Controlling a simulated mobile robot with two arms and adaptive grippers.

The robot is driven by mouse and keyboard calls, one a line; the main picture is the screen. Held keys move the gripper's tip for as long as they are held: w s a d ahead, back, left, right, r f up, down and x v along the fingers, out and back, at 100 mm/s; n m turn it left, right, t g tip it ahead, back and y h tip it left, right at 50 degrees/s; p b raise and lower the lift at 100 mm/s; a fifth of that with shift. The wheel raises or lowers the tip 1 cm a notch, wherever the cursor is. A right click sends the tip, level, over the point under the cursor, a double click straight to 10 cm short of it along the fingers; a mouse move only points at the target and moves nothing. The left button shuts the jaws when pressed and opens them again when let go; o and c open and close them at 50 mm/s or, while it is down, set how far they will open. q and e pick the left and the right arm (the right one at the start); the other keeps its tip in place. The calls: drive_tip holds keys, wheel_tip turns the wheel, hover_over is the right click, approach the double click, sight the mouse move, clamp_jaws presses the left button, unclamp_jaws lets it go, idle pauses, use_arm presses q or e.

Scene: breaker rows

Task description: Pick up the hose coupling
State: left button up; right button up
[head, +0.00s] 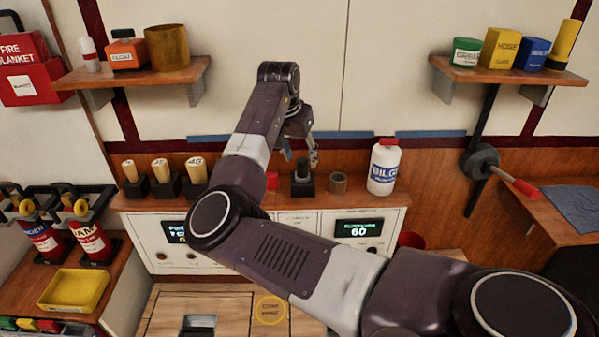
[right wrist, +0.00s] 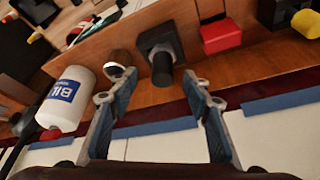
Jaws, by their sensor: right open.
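A short brown hollow cylinder (head: 338,182), which looks like the hose coupling, stands on the wooden ledge between a black block and a white bottle. It also shows in the right wrist view (right wrist: 119,64), just beyond the left fingertip and partly hidden. My right gripper (head: 314,158) is open and empty above the ledge; in the right wrist view (right wrist: 152,90) its fingers are spread. The black block with a dark upright peg (right wrist: 161,62) lies ahead between the fingertips, apart from them. My left gripper is out of view.
The white bottle (head: 383,167) with a red cap stands right of the cylinder. A red block (right wrist: 221,36) sits on the other side of the black block. Wooden-handled tools (head: 160,172) stand in black holders at left. Shelves (head: 185,70) hang above.

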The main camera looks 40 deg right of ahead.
sight(301, 162)
drive_tip(key=p+x, duration=0.1)
drive_tip(key=x, duration=0.2)
drive_tip(key=shift+w+d+f, duration=0.15)
drive_tip(key=shift+w+f, duration=0.05)
drive_tip(key=shift+f, duration=0.1)
drive_tip(key=shift+x, duration=1.05)
drive_tip(key=c, duration=1)
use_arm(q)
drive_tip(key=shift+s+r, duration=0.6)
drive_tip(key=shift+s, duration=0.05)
use_arm(e)
drive_tip(key=shift+r, duration=0.1)
drive_tip(key=shift+c, duration=0.9)
